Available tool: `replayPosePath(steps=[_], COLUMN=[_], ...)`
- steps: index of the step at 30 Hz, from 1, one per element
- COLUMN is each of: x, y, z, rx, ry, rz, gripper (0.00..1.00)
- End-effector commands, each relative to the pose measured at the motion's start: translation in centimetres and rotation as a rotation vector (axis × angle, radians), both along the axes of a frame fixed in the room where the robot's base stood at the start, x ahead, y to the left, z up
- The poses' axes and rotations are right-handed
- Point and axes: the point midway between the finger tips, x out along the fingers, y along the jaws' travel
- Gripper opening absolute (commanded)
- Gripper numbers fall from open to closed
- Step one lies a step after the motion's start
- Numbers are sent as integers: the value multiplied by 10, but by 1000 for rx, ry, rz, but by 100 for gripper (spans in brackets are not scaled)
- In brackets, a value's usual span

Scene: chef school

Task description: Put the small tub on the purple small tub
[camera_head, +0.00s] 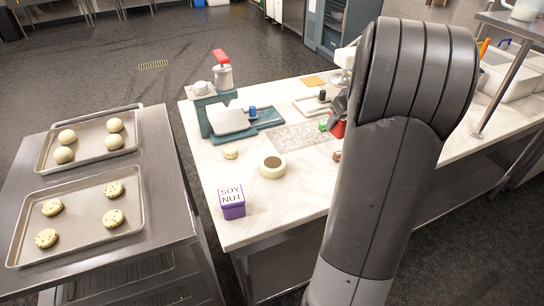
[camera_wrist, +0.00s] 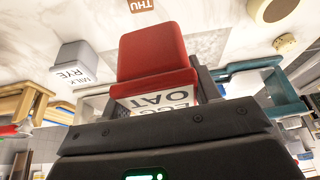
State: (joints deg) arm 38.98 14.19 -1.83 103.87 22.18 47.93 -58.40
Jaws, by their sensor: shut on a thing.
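The purple small tub (camera_head: 232,203), labelled SOY NUT, stands upright near the front left corner of the marble-topped counter (camera_head: 285,205). A red small tub (camera_wrist: 155,50) with a white label reading EGG OAT is between the fingers of my gripper (camera_wrist: 153,92) in the wrist view. My gripper is shut on it. In the head view the red tub (camera_head: 338,129) shows only partly beside my gripper (camera_head: 338,112), over the counter's middle, behind and right of the purple tub. My arm hides much of this area. The purple tub is not seen in the wrist view.
A teal press (camera_head: 225,115) and a round cream bowl (camera_head: 272,167) stand on the counter. A grey tub (camera_wrist: 80,58) labelled MILK RYE shows in the wrist view. The counter around the purple tub is mostly clear. Trays (camera_head: 82,220) of dough rounds lie on a steel table at left.

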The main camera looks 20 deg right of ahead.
Motion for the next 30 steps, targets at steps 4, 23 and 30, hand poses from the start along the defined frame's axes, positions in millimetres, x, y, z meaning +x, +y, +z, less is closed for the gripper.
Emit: replayPosePath(steps=[4, 23, 30], x=[-2, -98, -120], y=[16, 243, 272], z=[6, 66, 70], rx=[0, 0, 2], ry=[-2, -2, 0], rz=[71, 1294, 1483], gripper=[28, 28, 28])
